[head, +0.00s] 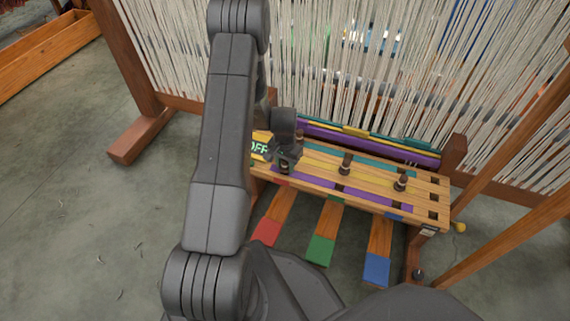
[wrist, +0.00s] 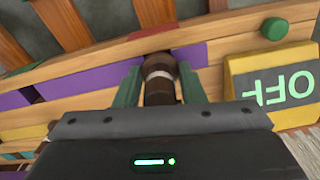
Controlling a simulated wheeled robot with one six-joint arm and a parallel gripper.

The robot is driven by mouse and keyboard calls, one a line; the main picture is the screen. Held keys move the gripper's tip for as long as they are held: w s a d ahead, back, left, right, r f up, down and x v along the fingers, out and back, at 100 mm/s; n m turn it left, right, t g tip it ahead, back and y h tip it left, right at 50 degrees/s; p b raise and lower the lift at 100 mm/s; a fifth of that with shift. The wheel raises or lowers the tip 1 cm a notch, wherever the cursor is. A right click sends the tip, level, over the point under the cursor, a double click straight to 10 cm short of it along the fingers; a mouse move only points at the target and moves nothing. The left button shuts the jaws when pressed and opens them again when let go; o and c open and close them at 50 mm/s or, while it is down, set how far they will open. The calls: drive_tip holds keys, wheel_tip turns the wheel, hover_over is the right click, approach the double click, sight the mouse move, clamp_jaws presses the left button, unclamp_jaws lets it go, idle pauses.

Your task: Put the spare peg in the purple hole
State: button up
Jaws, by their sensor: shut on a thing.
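My gripper (head: 287,166) is over the left part of the wooden slatted board in the head view. In the wrist view its green fingers (wrist: 159,82) are shut on a dark brown peg with a pale band (wrist: 160,75). The peg is in front of a purple strip (wrist: 191,56) under a red mark. Its lower end is hidden, so I cannot tell whether it is in a hole. In the head view the board carries a purple strip (head: 365,197) along its front. Two other dark pegs, a middle one (head: 346,163) and a right one (head: 401,182), stand on the board.
A yellow OFF block (wrist: 275,80) is close right of my gripper in the wrist view. Red (head: 266,231), green (head: 320,250) and blue (head: 377,269) treadles extend in front of the board. Pale warp threads (head: 330,60) hang behind it. A wooden post is at right.

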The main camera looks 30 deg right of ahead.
drive_tip(key=shift+f, duration=0.2)
drive_tip(key=o, duration=1)
drive_tip(key=shift+c, duration=0.2)
drive_tip(key=shift+r, duration=0.1)
wheel_tip(320, 180, up, 13)
drive_tip(key=p, duration=0.5)
